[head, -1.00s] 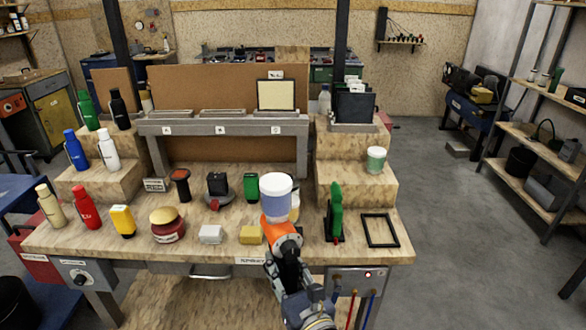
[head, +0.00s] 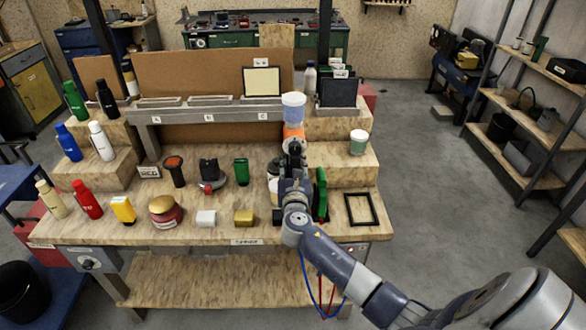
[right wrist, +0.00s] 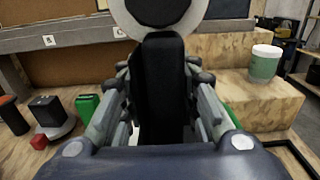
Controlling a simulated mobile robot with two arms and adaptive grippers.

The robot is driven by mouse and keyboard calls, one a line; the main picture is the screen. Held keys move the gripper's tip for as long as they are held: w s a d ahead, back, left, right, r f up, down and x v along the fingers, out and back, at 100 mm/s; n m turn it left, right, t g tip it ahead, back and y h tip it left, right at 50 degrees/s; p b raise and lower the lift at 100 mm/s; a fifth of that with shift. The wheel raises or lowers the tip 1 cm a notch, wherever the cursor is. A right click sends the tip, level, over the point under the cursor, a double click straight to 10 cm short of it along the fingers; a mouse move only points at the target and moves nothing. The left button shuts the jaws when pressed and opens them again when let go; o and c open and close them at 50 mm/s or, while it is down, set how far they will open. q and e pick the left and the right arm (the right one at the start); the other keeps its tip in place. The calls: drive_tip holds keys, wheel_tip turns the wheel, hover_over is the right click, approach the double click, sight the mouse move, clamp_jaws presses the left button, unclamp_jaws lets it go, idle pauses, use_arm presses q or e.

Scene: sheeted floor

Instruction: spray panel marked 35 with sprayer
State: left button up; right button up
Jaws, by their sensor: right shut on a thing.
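The sprayer (head: 293,110) has a white and blue cup on top and an orange part below. My right gripper (head: 293,152) is shut on it and holds it upright above the bench, in front of the raised shelf's right end. In the right wrist view its black handle (right wrist: 160,85) stands between the fingers, under a round pale rim. A cream panel (head: 262,82) in a dark frame stands on the shelf above the C label; the tag above it is too small to read. Dark panels (head: 338,93) stand in a rack at right. My left gripper is out of view.
Wooden steps with a pale green jar (head: 358,142) lie right of the sprayer. A green tool (head: 321,195) and an empty black frame (head: 361,209) are near the bench's right front. Several bottles stand at left. The shelf's A and B places hold no panel.

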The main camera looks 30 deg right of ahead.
drive_tip(key=w, duration=0.1)
drive_tip(key=w+d+b, duration=0.1)
drive_tip(key=w, duration=0.1)
drive_tip(key=shift+r, duration=0.1)
drive_tip(key=w+a+b, duration=0.3)
drive_tip(key=w+a, duration=0.2)
drive_tip(key=a, duration=0.3)
drive_tip(key=w+a+b, duration=0.3)
drive_tip(key=w+a, duration=0.2)
drive_tip(key=a, duration=0.3)
drive_tip(key=shift+a, duration=0.35)
drive_tip(key=shift+r, duration=0.1)
